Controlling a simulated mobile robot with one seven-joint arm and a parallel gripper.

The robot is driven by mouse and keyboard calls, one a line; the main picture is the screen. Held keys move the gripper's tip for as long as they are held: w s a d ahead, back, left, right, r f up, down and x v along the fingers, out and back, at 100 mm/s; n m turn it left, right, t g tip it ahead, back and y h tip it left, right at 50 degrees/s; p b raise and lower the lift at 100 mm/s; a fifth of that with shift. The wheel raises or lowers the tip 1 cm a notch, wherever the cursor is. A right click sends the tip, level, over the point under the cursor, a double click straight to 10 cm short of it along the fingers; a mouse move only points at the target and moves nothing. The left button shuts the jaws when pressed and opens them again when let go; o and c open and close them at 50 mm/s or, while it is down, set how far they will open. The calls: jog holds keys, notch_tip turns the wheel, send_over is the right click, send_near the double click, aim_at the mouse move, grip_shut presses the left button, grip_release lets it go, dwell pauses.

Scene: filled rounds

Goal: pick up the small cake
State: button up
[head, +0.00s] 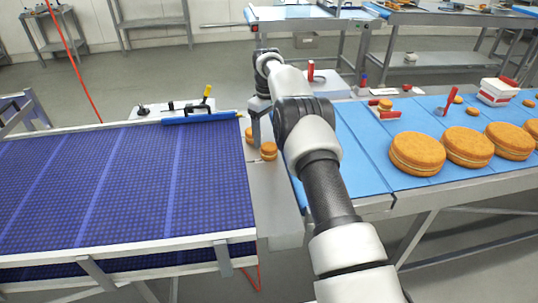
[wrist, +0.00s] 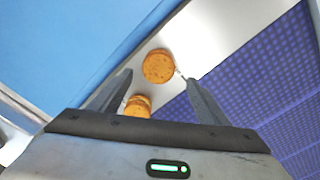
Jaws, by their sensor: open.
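Two small round orange-brown cakes lie on the pale strip between the blue-patterned belt and the blue table. In the head view, one small cake (head: 269,150) is nearer to me and the other small cake (head: 249,134) is just behind it, partly hidden by my gripper. My gripper (wrist: 157,78) is open above them, with nothing held. In the wrist view, one cake (wrist: 158,66) shows just ahead of and between the fingertips. The other cake (wrist: 138,106) shows lower, between the fingers beside the left one, partly cut off by the gripper body.
Large round cakes (head: 417,153) stand on the blue table (head: 360,150) at right, with smaller pieces and a red-and-white box (head: 497,92) behind.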

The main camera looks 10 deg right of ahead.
aim_at(269, 145)
jog(key=shift+s+d+f, duration=0.1)
jog(key=shift+d+f, duration=0.05)
jog(key=shift+f, duration=1.25)
jog(key=shift+d+f, duration=0.15)
jog(key=shift+f, duration=1.2)
jog(key=shift+c, duration=0.3)
jog(key=c, duration=0.8)
